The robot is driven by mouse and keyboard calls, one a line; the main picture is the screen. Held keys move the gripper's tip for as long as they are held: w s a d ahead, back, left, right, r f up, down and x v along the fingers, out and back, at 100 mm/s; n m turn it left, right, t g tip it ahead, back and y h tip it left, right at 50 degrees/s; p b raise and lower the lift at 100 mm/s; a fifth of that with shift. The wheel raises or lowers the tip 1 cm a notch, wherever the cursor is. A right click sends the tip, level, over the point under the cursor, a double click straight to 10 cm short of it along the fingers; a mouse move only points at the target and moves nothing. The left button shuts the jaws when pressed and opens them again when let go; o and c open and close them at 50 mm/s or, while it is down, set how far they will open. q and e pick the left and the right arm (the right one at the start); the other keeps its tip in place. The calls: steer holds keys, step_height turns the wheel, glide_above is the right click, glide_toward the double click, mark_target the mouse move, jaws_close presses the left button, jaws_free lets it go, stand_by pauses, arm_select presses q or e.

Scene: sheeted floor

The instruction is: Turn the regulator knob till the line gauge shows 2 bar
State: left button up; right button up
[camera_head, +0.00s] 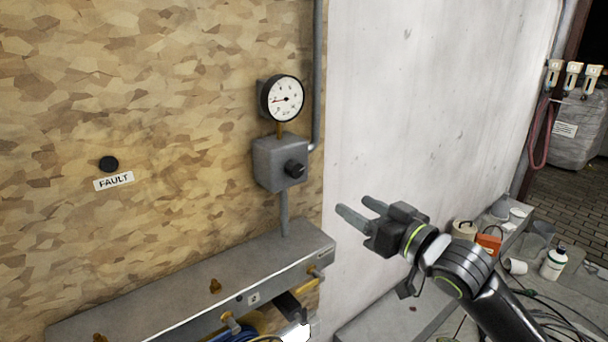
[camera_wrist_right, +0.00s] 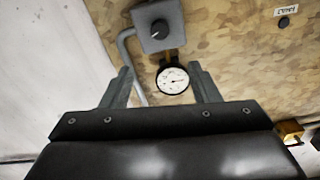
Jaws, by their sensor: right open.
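The line gauge (camera_head: 286,98) is a round white dial with a black rim and a red needle, mounted on the chipboard wall. Its needle points to the left side of the dial; the figures are too small to read. Below it is a grey regulator box (camera_head: 274,163) with a black knob (camera_head: 295,169) on its front. In the right wrist view the knob (camera_wrist_right: 159,28) and gauge (camera_wrist_right: 173,80) appear upside down, ahead of my fingers. My right gripper (camera_head: 357,213) is open and empty, to the right of and below the knob, apart from it. My left gripper is not in view.
A grey metal ledge (camera_head: 190,285) with brass fittings runs below the regulator. A grey pipe (camera_head: 317,75) runs up beside the gauge. A FAULT label (camera_head: 113,181) is on the wall.

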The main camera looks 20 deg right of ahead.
mark_target(298, 172)
steer(key=p+x, duration=0.3)
steer(key=x, duration=1.4)
steer(key=shift+f, duration=0.1)
steer(key=shift+c, duration=0.2)
